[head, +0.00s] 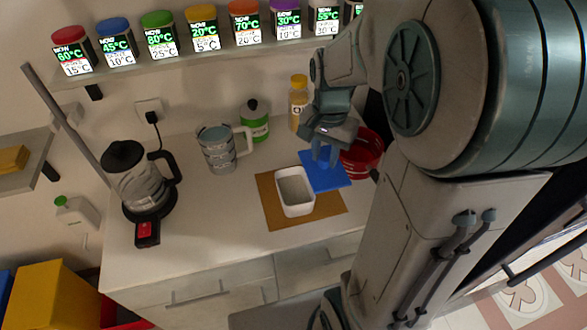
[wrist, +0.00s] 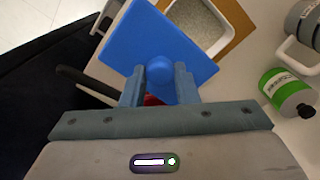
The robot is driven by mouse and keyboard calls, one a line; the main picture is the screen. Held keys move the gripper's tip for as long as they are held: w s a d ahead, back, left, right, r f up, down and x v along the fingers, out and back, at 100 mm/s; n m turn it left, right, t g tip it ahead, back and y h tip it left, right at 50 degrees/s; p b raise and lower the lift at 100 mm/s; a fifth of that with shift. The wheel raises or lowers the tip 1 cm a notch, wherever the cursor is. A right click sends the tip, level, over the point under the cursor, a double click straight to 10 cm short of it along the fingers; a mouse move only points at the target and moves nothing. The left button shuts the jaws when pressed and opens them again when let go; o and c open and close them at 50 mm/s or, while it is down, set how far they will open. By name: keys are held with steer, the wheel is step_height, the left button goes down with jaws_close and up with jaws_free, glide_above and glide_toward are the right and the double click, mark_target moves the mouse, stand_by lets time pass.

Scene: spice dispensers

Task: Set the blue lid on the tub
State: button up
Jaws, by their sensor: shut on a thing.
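The blue lid (head: 327,181) is a flat square with a round knob; in the wrist view (wrist: 150,38) it lies just beyond the fingers. My gripper (head: 325,155) is shut on the lid's knob, which shows between the fingertips in the wrist view (wrist: 159,80). The white tub (head: 295,207) stands open on a brown mat (head: 330,206), with pale grainy contents inside. The tub also shows in the wrist view (wrist: 228,25), partly hidden by the lid. In the head view the lid is to the right of and behind the tub, not over its opening. Its exact height is unclear.
A red bowl (head: 364,158) stands right behind the lid. A green bottle (head: 257,125), a yellowish bottle (head: 298,95) and a grey-patterned mug (head: 216,152) stand behind the tub. A coffee maker (head: 135,175) is at the left. The counter between it and the mat is clear.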

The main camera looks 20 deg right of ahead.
steer(key=w+a+f+p, duration=0.1)
steer(key=w+a+f, duration=0.3)
steer(key=f, duration=0.4)
steer(key=shift+a+p, duration=0.4)
steer(key=shift+a, duration=0.5)
steer(key=shift+f, duration=0.15)
steer(key=shift+f+b, duration=0.45)
steer(key=shift+f, duration=0.05)
steer(key=shift+f, duration=0.15)
steer(key=o, duration=1)
steer(key=shift+c, duration=0.2)
